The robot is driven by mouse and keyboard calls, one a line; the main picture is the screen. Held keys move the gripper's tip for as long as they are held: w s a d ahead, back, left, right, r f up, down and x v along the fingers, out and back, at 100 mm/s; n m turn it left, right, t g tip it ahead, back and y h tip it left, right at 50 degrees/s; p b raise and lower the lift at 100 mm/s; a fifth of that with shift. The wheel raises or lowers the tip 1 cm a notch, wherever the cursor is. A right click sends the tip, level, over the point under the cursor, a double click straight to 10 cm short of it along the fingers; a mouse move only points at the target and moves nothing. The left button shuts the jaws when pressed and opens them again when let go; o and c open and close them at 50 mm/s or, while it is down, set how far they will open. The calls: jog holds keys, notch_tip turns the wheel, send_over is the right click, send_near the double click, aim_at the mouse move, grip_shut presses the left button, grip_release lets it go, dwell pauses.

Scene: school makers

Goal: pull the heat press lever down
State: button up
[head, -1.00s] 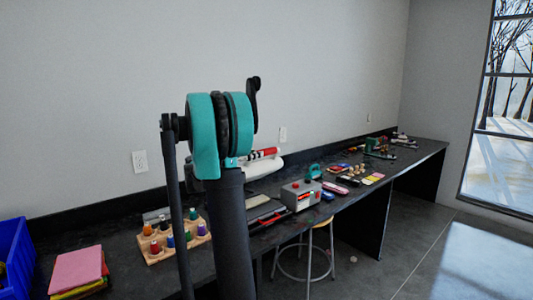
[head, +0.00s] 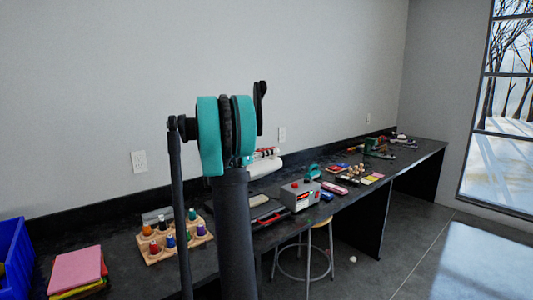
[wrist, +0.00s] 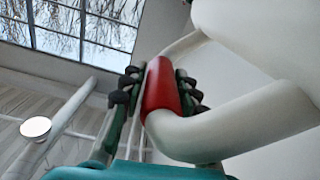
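The heat press lever shows in the wrist view as a thick white bent bar with a red grip (wrist: 161,88). My gripper (wrist: 160,86) has one finger on each side of the red grip, and both pads appear to touch it. In the head view, the red and white end of the lever (head: 270,152) shows just right of my teal and black arm joint, small and partly covered by dark finger parts. A white rounded part of the heat press (head: 266,166) lies just below it. My arm hides most of the press.
The long black bench (head: 350,196) runs along the wall. A wooden rack of colored bottles (head: 160,250), a grey box with red knobs (head: 301,195) and small tools stand on it. A blue bin (head: 14,255) is at left. A stool (head: 306,262) stands below.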

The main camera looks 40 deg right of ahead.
grip_shut()
jog(key=shift+f, duration=0.1)
jog(key=s+f+m, duration=0.3)
jog(key=f, duration=0.7)
jog(key=s+f+m, duration=0.3)
jog(key=f, duration=0.6)
jog(key=shift+s+d+f+m, duration=0.15)
jog(key=shift+s+f+m, duration=0.15)
jog(key=shift+s+f, duration=0.1)
jog(key=shift+o, duration=2.1)
grip_release()
